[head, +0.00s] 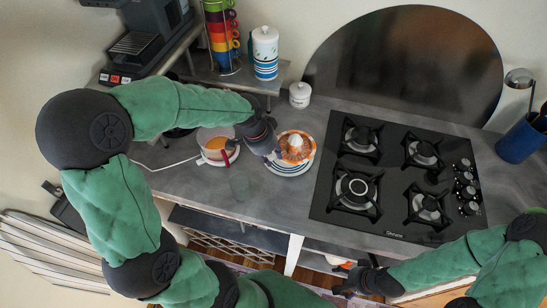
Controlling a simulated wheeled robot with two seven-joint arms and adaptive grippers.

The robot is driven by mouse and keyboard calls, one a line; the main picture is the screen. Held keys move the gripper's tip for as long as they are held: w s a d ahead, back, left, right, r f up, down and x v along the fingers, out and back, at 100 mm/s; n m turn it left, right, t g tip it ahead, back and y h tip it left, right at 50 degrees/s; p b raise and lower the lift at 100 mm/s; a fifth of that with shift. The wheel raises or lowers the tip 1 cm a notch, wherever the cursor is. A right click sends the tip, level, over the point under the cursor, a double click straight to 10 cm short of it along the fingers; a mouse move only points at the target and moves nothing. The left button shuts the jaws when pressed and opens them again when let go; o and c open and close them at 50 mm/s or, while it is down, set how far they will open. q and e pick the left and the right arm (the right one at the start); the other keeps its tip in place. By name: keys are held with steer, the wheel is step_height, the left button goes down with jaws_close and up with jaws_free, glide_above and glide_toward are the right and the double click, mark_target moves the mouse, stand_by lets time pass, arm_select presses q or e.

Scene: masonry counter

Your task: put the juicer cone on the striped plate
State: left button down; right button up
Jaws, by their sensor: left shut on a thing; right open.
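The juicer cone (296,146), orange with a pale peak in its middle, shows at the counter's centre, just left of the hob. The striped plate (290,172), white with blue bands, shows beneath it, mostly covered. My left gripper (271,149) reaches in from the left and is shut on the left side of the juicer cone. The cone overlaps the plate; I cannot tell whether it touches it or hangs just above. My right gripper (345,285) is open and low in the picture, in front of the counter, away from both things.
A black gas hob (395,180) lies right of the plate. A small white jar (300,94) and a canister (265,53) stand behind. A blue utensil pot (519,142) is far right.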

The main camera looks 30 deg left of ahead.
arm_select(q)
steer(key=b, duration=0.1)
glide_above(274, 162)
steer(key=s, duration=0.1)
steer(key=f, duration=0.6)
steer(key=shift+a, duration=0.2)
step_height(274, 162, down, 4)
steer(key=shift+w+r+b, duration=0.1)
steer(key=shift+r+b, duration=0.15)
steer(key=shift+b, duration=0.4)
steer(key=shift+r, duration=0.1)
steer(key=c, duration=1.3)
jaws_free()
steer(key=shift+f, duration=0.2)
steer(key=shift+c, duration=0.2)
steer(key=o, duration=0.4)
